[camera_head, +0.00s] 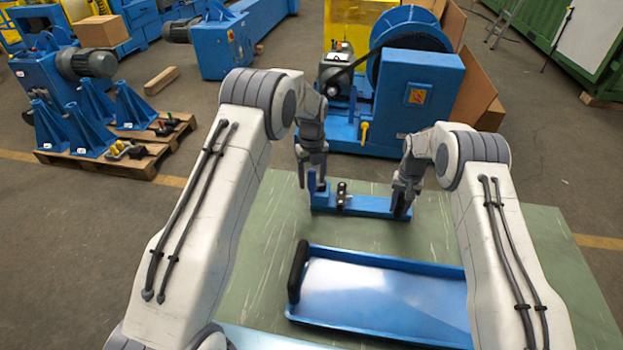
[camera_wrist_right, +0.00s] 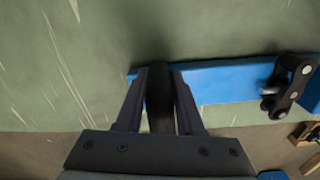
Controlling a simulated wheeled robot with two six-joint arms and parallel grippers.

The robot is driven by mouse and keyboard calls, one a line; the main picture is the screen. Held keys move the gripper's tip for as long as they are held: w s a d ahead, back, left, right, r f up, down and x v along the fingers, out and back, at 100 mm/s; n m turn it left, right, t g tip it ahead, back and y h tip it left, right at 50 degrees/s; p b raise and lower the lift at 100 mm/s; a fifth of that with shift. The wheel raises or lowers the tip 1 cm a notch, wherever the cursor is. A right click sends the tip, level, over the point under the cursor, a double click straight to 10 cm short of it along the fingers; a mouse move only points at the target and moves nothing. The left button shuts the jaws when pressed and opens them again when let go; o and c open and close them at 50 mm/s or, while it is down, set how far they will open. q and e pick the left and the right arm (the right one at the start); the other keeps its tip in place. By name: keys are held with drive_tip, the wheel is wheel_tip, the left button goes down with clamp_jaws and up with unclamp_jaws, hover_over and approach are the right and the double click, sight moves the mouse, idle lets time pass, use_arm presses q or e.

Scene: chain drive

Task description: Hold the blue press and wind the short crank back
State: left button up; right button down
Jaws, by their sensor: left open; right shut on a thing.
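The blue press (camera_head: 372,206) is a long blue bar lying on the green table, with a raised blue block at its left end. A short black crank (camera_head: 341,193) with round light pins stands near that block; it also shows in the right wrist view (camera_wrist_right: 290,84). My right gripper (camera_head: 403,203) is shut on a black upright handle (camera_wrist_right: 160,98) at the bar's right end. My left gripper (camera_head: 312,184) is open at the left end, close to the blue block and left of the crank. Whether its fingers touch the block is hard to tell.
A blue tray (camera_head: 340,320) with a black handle (camera_head: 299,272) lies on the green table (camera_head: 260,255) in front of the press. A large blue machine (camera_head: 420,95) stands behind the table. Clear table lies between the tray and press.

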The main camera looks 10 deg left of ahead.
use_arm(q)
drive_tip(key=shift+f, duration=0.25)
clamp_jaws()
drive_tip(key=shift+d+n, duration=0.15)
drive_tip(key=shift+n, duration=0.15)
